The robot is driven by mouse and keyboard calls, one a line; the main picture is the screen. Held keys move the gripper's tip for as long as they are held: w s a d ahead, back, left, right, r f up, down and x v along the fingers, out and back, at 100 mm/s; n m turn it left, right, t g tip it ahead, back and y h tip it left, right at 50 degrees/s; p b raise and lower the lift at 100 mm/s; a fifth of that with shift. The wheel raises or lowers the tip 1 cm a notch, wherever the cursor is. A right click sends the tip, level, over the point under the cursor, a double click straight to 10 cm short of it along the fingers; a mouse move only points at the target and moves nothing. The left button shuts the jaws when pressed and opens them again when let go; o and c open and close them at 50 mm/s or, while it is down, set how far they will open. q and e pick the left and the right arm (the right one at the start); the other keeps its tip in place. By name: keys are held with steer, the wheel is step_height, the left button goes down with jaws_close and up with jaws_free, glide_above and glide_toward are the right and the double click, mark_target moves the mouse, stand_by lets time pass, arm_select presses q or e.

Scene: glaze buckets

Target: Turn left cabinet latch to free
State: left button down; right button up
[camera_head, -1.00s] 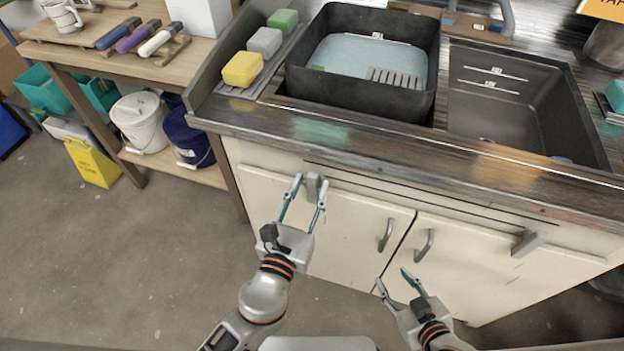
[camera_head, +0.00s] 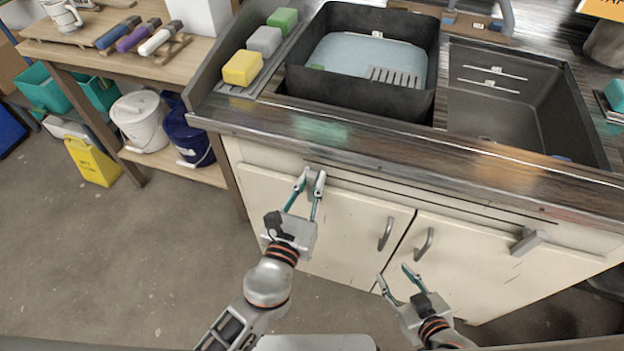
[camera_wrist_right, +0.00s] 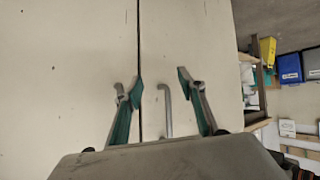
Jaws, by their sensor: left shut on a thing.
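The left cabinet latch (camera_head: 311,183) is a small grey upright block at the top of the left cream cabinet door (camera_head: 345,238), just under the counter edge. My left gripper (camera_head: 310,181) is shut on this latch, with a fingertip on each side of it; the fingers partly hide it. The right latch (camera_head: 527,242) is a grey bar at the top of the right door and lies slanted. My right gripper (camera_head: 395,282) is open and empty in front of the doors, below the handles. In the right wrist view its fingers (camera_wrist_right: 158,85) stand apart.
Each door has a grey handle, the left one (camera_head: 386,234) and the right one (camera_head: 424,244). The counter (camera_head: 400,150) overhangs above my left gripper. A shelf bench with a white bucket (camera_head: 140,120) and a blue bucket (camera_head: 188,138) stands to the left. The floor (camera_head: 130,250) there is clear.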

arm_select(q)
steer(key=n, duration=0.2)
steer(key=n+b, duration=0.1)
steer(key=a+n, duration=0.1)
steer(key=n, duration=0.1)
steer(key=shift+w+f+n, duration=0.15)
steer(key=shift+f+n, duration=0.1)
steer(key=shift+n, duration=0.05)
steer(key=shift+a+n+b, duration=0.2)
steer(key=shift+n+b, duration=0.2)
steer(key=shift+n, duration=0.2)
steer(key=c, duration=2)
jaws_free()
steer(key=shift+o, duration=0.4)
